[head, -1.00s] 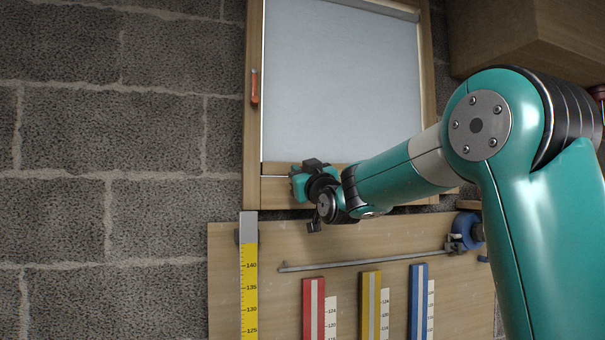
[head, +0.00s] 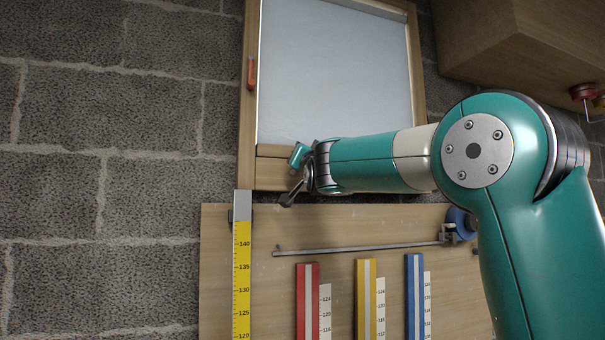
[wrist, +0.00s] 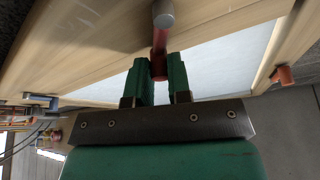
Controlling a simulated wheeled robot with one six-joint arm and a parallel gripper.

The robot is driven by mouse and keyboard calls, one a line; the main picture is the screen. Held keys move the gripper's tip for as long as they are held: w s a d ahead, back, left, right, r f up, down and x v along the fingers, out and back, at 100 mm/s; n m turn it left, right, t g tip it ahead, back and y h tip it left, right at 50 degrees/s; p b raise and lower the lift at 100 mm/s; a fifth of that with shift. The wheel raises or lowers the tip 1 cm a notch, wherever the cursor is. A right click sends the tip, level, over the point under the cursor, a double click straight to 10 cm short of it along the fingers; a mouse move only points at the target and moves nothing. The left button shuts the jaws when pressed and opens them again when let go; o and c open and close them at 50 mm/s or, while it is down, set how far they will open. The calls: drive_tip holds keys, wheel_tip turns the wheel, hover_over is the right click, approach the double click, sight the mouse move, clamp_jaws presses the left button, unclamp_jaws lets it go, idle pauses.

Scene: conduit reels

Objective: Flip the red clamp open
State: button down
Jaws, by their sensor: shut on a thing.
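A red clamp (wrist: 158,62) with a round grey end sits on the wooden frame in the wrist view. My gripper (wrist: 162,70) has its two green fingers on either side of the clamp's red lever and is shut on it. In the head view, my wrist is at the lower left corner of the wooden frame (head: 247,120).
An orange-red clamp (head: 251,72) sits on the frame's left side; an orange one (wrist: 283,76) shows in the wrist view. The frame surrounds a pale panel (head: 335,80). Below it, a board (head: 225,300) bears a yellow ruler (head: 242,280), coloured strips and a grey rod (head: 360,248).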

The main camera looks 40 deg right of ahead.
drive_tip(key=shift+s+d+f+m+g+h+b, duration=0.1)
drive_tip(key=shift+d+f+m+g+h+b, duration=0.25)
drive_tip(key=shift+f+m+g+b, duration=1.1)
drive_tip(key=shift+d+r+m+g+h+b, duration=0.2)
drive_tip(key=shift+m+h+b, duration=0.4)
drive_tip(key=shift+m, duration=1.9)
drive_tip(key=shift+s+d+f+m+g+h+b, duration=0.25)
drive_tip(key=shift+f+m+g+b, duration=0.45)
drive_tip(key=shift+m+b, duration=0.9)
drive_tip(key=shift+w+r+m+p, duration=0.1)
drive_tip(key=shift+w+m+p, duration=0.15)
drive_tip(key=shift+m, duration=0.2)
drive_tip(key=c, duration=1.1)
unclamp_jaws()
drive_tip(key=shift+o, duration=0.2)
drive_tip(key=shift+r, duration=0.1)
drive_tip(key=shift+s, duration=0.1)
drive_tip(key=b+v, duration=0.6)
drive_tip(key=v, duration=1.1)
drive_tip(key=shift+s+a, duration=0.1)
